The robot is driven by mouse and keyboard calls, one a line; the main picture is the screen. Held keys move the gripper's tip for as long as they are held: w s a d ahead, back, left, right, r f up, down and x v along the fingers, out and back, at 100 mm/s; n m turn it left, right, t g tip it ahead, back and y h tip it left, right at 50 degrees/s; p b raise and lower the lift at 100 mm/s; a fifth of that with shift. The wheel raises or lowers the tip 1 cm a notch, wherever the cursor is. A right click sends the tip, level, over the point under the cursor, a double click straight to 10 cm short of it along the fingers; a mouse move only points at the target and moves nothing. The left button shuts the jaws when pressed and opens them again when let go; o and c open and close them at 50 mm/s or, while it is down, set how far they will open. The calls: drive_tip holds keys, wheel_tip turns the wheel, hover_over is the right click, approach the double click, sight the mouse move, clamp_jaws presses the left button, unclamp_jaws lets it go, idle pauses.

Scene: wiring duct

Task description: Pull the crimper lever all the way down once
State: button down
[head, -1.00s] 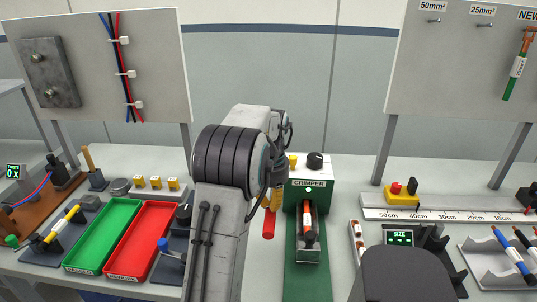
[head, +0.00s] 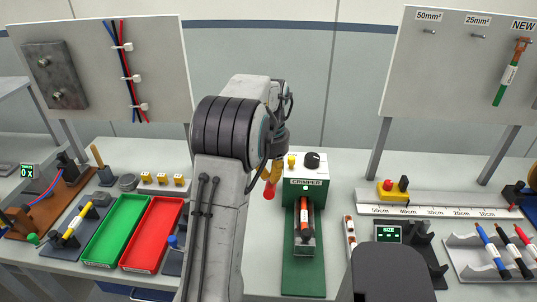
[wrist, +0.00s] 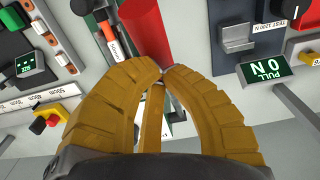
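The green and white crimper (head: 305,183) stands on the bench right of my arm, with a green base in front. A dark and red-orange cable piece lies in its front holder. The red lever handle (head: 269,190) is at the crimper's left side, partly hidden by my gripper (head: 275,174). In the wrist view, the lever handle (wrist: 146,30) reaches from the top edge to between the tips of my yellow-brown fingers (wrist: 163,73). The fingertips close around it. The lever's joint with the crimper is hidden by my arm.
A green tray (head: 89,256) and a red tray (head: 134,261) lie left of my arm. A size display (head: 388,233) and a ruler strip (head: 440,210) are right of the crimper. The wrist view shows a pull-force display (wrist: 266,70).

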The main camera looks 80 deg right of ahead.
wheel_tip(320, 180, up, 14)
drive_tip(key=p, duration=0.6)
drive_tip(key=shift+p, duration=0.35)
drive_tip(key=shift+r, duration=0.1)
idle(0.6)
drive_tip(key=w+a+r+n+h+b, duration=0.15)
drive_tip(key=w+a+n, duration=0.4)
drive_tip(key=w, duration=0.85)
drive_tip(key=w+a+n+t+b, duration=0.1)
drive_tip(key=w+a, duration=0.4)
drive_tip(key=a, duration=0.3)
drive_tip(key=w+a+n+t, duration=0.1)
drive_tip(key=w+a+n, duration=0.1)
drive_tip(key=w+a, duration=0.45)
drive_tip(key=s+a+f+n+t, duration=0.1)
drive_tip(key=a+f+n, duration=0.1)
drive_tip(key=a, duration=0.6)
drive_tip(key=s+a+f+n+t+y+b, duration=0.1)
drive_tip(key=s+a+f+n, duration=0.1)
drive_tip(key=a, duration=0.7)
drive_tip(key=s+a+f+n+b, duration=0.1)
drive_tip(key=s+a+f+n, duration=0.1)
drive_tip(key=a, duration=0.6)
drive_tip(key=f+n, duration=0.1)
drive_tip(key=n, duration=0.1)
drive_tip(key=shift+a+n+t, duration=0.3)
drive_tip(key=shift+n+t, duration=0.05)
drive_tip(key=shift+t, duration=0.05)
